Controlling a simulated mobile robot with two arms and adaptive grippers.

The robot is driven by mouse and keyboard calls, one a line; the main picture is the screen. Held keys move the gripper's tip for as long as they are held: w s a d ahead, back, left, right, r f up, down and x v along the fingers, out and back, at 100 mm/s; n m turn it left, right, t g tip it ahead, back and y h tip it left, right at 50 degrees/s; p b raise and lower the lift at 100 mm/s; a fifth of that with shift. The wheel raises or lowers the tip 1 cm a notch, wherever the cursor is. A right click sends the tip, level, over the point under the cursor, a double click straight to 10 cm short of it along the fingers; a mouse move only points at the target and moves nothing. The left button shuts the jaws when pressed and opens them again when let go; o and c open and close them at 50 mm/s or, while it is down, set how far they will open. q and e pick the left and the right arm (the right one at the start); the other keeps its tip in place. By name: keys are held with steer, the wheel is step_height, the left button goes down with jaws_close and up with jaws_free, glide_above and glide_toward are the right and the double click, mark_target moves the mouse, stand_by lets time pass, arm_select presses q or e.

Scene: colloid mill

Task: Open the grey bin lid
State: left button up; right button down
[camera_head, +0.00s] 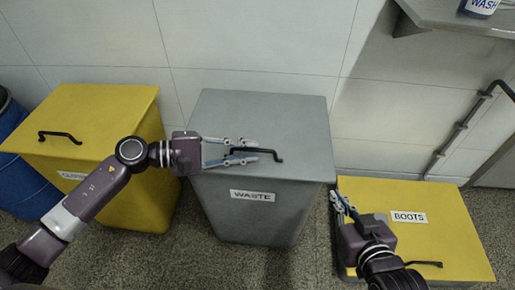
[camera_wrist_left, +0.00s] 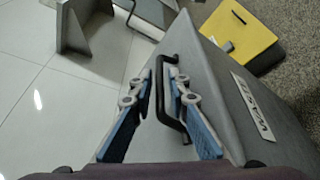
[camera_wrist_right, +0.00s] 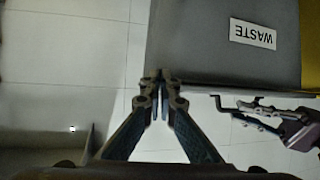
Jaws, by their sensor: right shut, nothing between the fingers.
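The grey bin (camera_head: 255,209), labelled WASTE, stands in the middle with its flat grey lid (camera_head: 262,108) down. A black bar handle (camera_head: 268,151) is on the lid; it also shows in the left wrist view (camera_wrist_left: 183,127). My left gripper (camera_head: 250,148) is over the lid at the handle. Its fingers (camera_wrist_left: 160,80) are apart, one on each side of the bar, with a gap visible. Whether they touch the bar cannot be told. My right gripper (camera_head: 338,195) is shut and empty, low to the right of the grey bin, above the BOOTS bin's left edge.
A yellow bin (camera_head: 100,104) with a black handle stands left of the grey bin, beside a blue barrel (camera_head: 30,182). A low yellow BOOTS bin (camera_head: 450,225) is at the right. A metal shelf (camera_head: 440,14) juts out at top right. A tiled wall (camera_head: 260,45) is behind.

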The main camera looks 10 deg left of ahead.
arm_select(q)
steer(key=shift+x, duration=1.35)
jaws_close()
